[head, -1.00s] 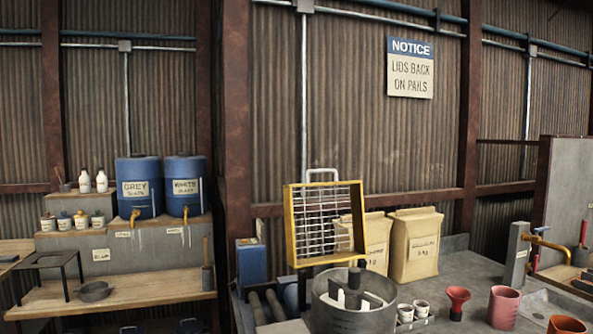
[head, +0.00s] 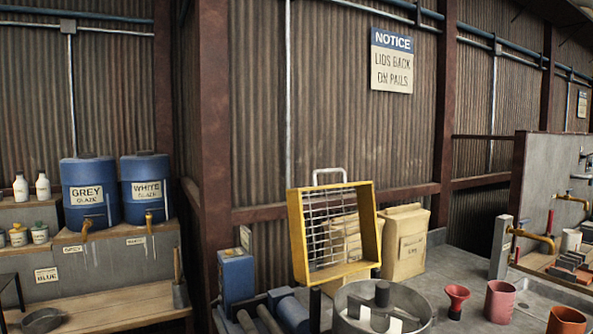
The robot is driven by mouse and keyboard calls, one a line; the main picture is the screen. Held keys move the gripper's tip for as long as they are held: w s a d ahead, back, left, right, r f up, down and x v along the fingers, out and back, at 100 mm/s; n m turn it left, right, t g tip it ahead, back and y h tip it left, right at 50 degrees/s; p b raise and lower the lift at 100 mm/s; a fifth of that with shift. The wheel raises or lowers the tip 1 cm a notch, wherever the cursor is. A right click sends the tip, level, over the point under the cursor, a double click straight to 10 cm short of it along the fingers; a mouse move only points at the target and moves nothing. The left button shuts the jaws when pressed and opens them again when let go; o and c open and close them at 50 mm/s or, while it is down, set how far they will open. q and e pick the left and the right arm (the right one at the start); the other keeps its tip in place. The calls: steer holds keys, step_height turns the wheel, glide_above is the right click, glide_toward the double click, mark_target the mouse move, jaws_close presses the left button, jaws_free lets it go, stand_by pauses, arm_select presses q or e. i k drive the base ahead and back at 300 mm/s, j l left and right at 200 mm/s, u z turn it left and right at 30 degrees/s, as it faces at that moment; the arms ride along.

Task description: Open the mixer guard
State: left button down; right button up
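The mixer guard is a yellow frame with a wire grid (head: 296,236) and a pale handle on its top edge. It stands raised, roughly upright, behind the mixer bowl. The grey metal mixer bowl (head: 428,312) is open at the top, at the bottom edge of the view, with a dark central post (head: 382,294) inside. The bowl's lower part is cut off by the picture edge. Neither of my grippers is in view.
Paper sacks (head: 405,243) stand behind the guard. A red funnel (head: 457,298) and red cups (head: 499,301) sit on the grey counter right of the bowl. A blue box (head: 236,275) is at the left. Blue glaze barrels (head: 89,195) stand on a shelf further left.

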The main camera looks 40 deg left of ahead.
mark_target(369, 246)
steer(key=j, duration=0.9)
steer(key=k+j, duration=0.15)
steer(key=j, duration=0.75)
